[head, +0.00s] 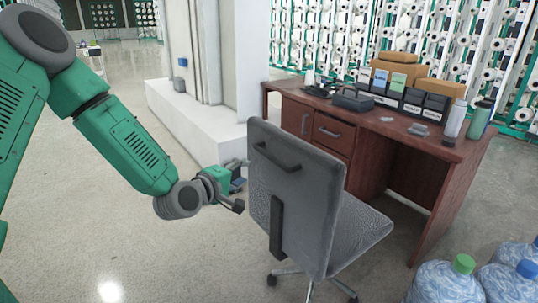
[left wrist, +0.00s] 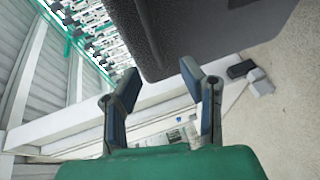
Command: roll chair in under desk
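The grey office chair (head: 300,205) stands in front of the brown wooden desk (head: 335,157), its handled back towards me and its seat (head: 357,232) to the right, outside the knee space. My left gripper (head: 239,188) is at the left edge of the chair back. Its two fingers (left wrist: 152,92) are spread in the left wrist view with nothing between them. The dark chair back (left wrist: 205,35) fills the top of that view, just beyond the fingers; contact cannot be told. My right gripper is not in view.
Boxes, black bins and bottles stand on the desk. Large water bottles (head: 445,284) stand at the lower right, near the chair's right side. A white ledge (head: 200,125) runs behind my left arm. Creel racks (head: 330,35) stand behind the desk. The floor at left is clear.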

